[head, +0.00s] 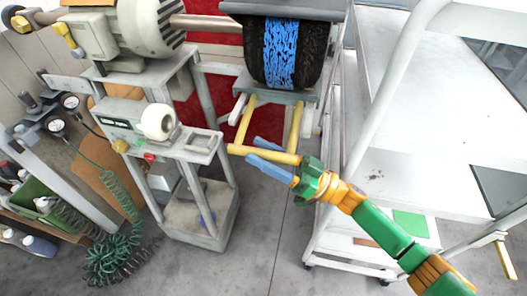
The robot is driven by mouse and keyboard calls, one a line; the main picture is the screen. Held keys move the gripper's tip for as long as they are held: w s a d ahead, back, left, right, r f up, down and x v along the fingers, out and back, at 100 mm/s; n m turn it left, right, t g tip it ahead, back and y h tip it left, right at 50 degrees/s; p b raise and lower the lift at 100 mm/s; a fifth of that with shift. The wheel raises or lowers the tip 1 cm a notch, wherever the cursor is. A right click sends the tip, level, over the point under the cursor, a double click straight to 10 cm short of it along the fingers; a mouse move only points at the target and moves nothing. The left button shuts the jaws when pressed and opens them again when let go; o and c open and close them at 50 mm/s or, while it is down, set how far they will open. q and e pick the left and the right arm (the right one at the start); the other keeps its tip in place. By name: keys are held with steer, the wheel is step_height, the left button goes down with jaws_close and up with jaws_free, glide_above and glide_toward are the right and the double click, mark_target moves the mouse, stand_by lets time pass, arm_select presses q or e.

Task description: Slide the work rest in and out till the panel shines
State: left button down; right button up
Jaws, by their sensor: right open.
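The work rest (279,97) is a grey plate under the brush, with two yellow rails and a yellow front bar (240,150). The round black brush (254,50) has a mottled blue band (282,55) around its middle. My right gripper (255,151) is at the front bar, its two blue fingers open on either side of it. I cannot tell if the fingers touch the bar. I cannot make out the panel clearly on the work rest. My left gripper is not in view.
A grey stand with a control box (125,128) is left of the rest. A white shelf cart (390,175) stands close on the right. A coiled green hose (115,255) lies at lower left. Grey floor (265,240) is clear below the bar.

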steer(key=shift+s+d+f, duration=0.1)
steer(key=shift+d+f, duration=0.1)
steer(key=b+v, duration=0.2)
steer(key=v, duration=0.4)
steer(key=shift+d+f+b, duration=0.1)
steer(key=shift+d+b, duration=0.05)
steer(key=shift+b, duration=0.15)
steer(key=shift+s+d, duration=0.1)
steer(key=shift+d, duration=0.1)
